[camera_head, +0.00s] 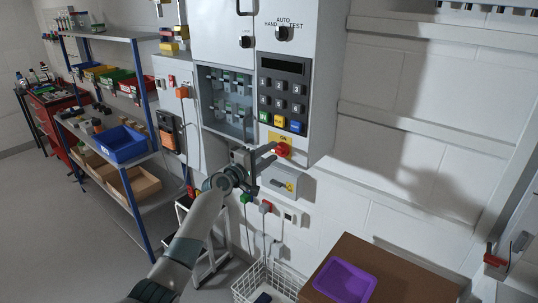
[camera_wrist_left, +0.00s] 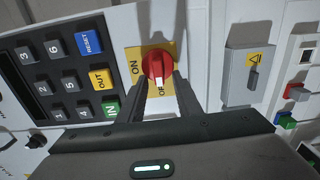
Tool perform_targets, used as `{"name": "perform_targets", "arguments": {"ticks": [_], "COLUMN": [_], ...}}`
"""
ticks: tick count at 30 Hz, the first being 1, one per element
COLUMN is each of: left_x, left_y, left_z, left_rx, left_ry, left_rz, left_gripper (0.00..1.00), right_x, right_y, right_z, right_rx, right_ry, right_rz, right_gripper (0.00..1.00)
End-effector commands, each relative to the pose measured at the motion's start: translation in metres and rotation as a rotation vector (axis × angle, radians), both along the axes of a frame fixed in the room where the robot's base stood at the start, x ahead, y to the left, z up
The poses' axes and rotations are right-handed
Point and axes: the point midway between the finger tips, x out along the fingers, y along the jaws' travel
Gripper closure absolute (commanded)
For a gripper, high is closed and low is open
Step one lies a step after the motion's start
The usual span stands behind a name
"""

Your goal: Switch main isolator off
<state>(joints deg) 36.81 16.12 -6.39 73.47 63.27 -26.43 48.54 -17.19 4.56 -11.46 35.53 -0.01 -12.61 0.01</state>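The main isolator is a red rotary knob (camera_wrist_left: 157,66) on a yellow plate marked ON and, partly hidden, "OF". In the wrist view a white mark on the knob points down towards the "OF" letters. In the head view the knob (camera_head: 282,150) sits below the keypad, on the lower front of the grey cabinet. My left gripper (camera_head: 272,156) is just left of it; in the wrist view its two fingers (camera_wrist_left: 164,84) stand apart, with the knob's lower part between their tips. I cannot tell whether they touch it. My right gripper is not in view.
The keypad (camera_head: 283,95) is close above the knob. A grey box with a warning sign (camera_head: 283,184) and red and green buttons (camera_head: 265,207) lie below. A wire basket (camera_head: 270,281) and a brown box with a purple tray (camera_head: 345,281) stand lower. Shelving (camera_head: 146,140) is left.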

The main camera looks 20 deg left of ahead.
Motion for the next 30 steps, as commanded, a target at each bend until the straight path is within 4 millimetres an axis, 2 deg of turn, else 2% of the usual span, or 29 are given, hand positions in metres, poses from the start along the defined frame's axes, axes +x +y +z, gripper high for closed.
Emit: {"name": "perform_targets", "arguments": {"ticks": [8, 14, 30], "left_x": [-0.006, -0.025, -0.114], "left_y": [0.003, 0.009, 0.042], "left_z": [0.0, -0.001, -0.003], "left_rx": [0.0, 0.002, 0.003], "left_ry": [0.0, -0.002, -0.001], "left_rz": [-0.001, 0.0, 0.001], "left_gripper": [0.69, 0.69, 0.69], "right_x": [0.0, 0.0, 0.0], "right_y": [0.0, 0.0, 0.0], "right_z": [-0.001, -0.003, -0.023], "right_rx": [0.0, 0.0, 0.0], "right_ry": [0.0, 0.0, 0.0], "right_rz": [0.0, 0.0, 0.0], "right_gripper": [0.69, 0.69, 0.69]}}
